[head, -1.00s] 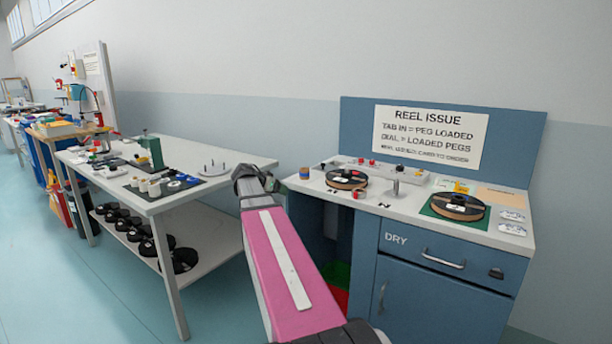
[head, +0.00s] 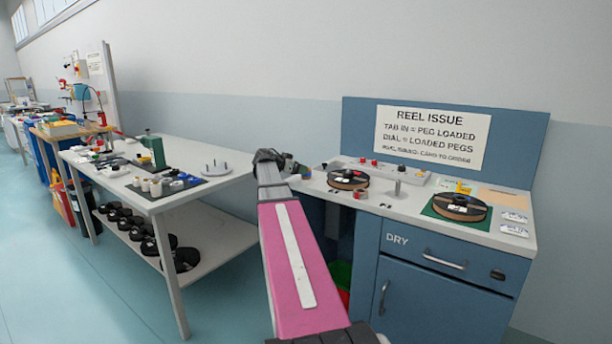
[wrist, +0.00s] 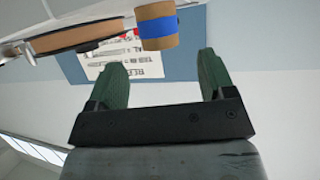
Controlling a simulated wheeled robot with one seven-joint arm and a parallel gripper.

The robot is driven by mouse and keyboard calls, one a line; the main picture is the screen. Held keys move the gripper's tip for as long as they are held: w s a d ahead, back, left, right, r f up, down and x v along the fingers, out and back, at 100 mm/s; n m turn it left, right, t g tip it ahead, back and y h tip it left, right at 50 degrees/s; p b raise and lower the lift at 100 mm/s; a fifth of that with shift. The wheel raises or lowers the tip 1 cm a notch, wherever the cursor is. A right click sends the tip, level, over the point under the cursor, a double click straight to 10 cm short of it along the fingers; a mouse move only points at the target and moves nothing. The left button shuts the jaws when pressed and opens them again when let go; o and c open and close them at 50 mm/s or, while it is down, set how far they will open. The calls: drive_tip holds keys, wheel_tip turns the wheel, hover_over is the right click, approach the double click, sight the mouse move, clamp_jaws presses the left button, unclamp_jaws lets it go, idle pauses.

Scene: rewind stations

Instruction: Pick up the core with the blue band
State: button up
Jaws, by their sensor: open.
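The core with the blue band (wrist: 157,26) is a short brown cardboard cylinder with a blue stripe around its middle. It shows at the top of the wrist view, just beyond my fingertips and apart from them. In the head view the core (head: 306,172) stands at the left end of the reel issue counter, partly hidden by my gripper (head: 291,167). In the wrist view my gripper (wrist: 161,60) is open, its two green fingers spread with nothing between them.
A black reel (head: 348,179) and a small red-marked roll (head: 361,193) sit to the core's right. A metal post (head: 397,188) and another reel (head: 460,207) stand further right.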

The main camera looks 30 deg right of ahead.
drive_tip(key=x, duration=0.4)
drive_tip(key=shift+d, duration=0.2)
drive_tip(key=c, duration=1)
drive_tip(key=shift+r, duration=0.15)
